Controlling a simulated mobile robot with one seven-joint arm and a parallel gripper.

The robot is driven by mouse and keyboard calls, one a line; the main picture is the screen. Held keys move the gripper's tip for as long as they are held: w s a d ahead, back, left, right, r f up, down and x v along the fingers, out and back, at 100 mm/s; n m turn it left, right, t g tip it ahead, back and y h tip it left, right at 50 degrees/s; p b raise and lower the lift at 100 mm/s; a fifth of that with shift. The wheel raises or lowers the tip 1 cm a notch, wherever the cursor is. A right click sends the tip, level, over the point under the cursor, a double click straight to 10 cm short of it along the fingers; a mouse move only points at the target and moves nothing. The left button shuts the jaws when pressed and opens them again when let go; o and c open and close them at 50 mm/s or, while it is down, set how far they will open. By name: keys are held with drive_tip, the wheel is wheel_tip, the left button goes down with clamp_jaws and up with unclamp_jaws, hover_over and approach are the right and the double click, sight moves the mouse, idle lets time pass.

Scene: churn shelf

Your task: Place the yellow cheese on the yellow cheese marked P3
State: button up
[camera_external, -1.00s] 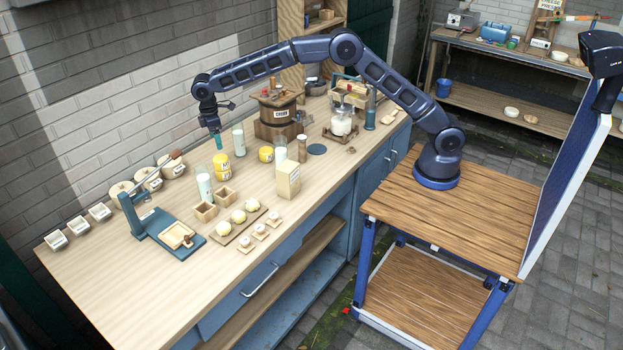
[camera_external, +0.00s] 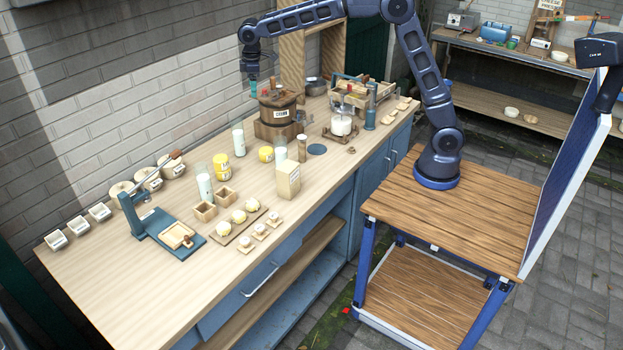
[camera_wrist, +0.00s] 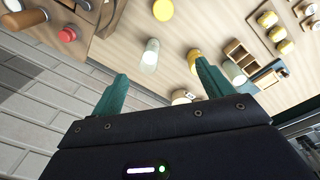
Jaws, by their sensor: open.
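A yellow cheese (camera_external: 221,168) with a dark marking stands on the bench between two white glass jars. A second yellow cheese (camera_external: 266,154) lies to its right. In the wrist view a plain yellow piece (camera_wrist: 163,10) and another yellow piece (camera_wrist: 194,62) show. Several small round yellow cheeses (camera_external: 238,217) sit on a wooden board; they also show in the wrist view (camera_wrist: 276,33). I cannot read a P3 mark on any of them. My gripper (camera_external: 253,90) is open and empty, with green fingers (camera_wrist: 162,72), high beside the churn and apart from the cheeses.
A wooden churn (camera_external: 277,115) stands near my gripper. White glass jars (camera_external: 238,139), small wooden boxes (camera_external: 205,211) and a cream carton (camera_external: 287,180) stand around the cheeses. A blue press (camera_external: 165,230) is at the left.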

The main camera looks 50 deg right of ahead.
drive_tip(key=s+d+r+m+t, duration=0.15)
drive_tip(key=s+d+r, duration=0.35)
drive_tip(key=s+d, duration=0.55)
drive_tip(key=s+d+r+m, duration=0.35)
drive_tip(key=s+d, duration=0.35)
drive_tip(key=d, duration=0.6)
drive_tip(key=s+d+f+m, duration=0.1)
drive_tip(key=s+d, duration=0.3)
drive_tip(key=s, duration=0.4)
drive_tip(key=s+d+f+m+t, duration=0.1)
drive_tip(key=s+d+f, duration=0.3)
drive_tip(key=s, duration=0.4)
drive_tip(key=s+d+f+m+t, duration=0.1)
drive_tip(key=s+d+f+m, duration=0.1)
drive_tip(key=s+d, duration=0.3)
drive_tip(key=s, duration=0.4)
drive_tip(key=shift+d+f+m, duration=0.35)
drive_tip(key=shift+f+m, duration=0.05)
